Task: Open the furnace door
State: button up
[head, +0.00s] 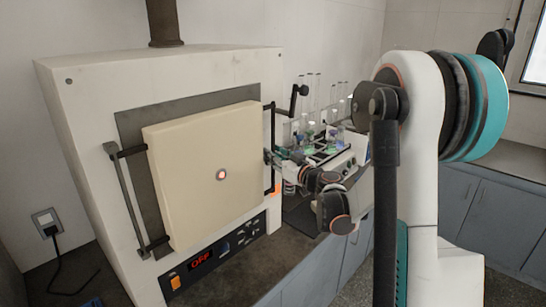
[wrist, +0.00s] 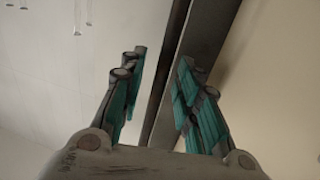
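The furnace (head: 90,90) stands at left in the head view. Its thick cream door (head: 200,185) appears shut over a dark grey frame, with a round glowing port in the middle. A grey bar handle (head: 130,205) runs down the door's left side. A dark upright bar (head: 273,150) runs along the right side. My gripper (head: 270,156) is at this right bar. In the wrist view my gripper (wrist: 163,85) is open, with teal-padded fingers apart on either side of a dark bar (wrist: 170,60). Contact with the bar cannot be told.
A black crank-shaped lever (head: 299,96) stands at the furnace's right top side. A control panel (head: 215,258) with a red display is under the door. Glassware (head: 330,135) stands on the counter behind my arm. A plugged wall socket (head: 46,222) and cable are at left.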

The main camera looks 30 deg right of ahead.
jog(key=shift+w, duration=0.5)
grip_shut()
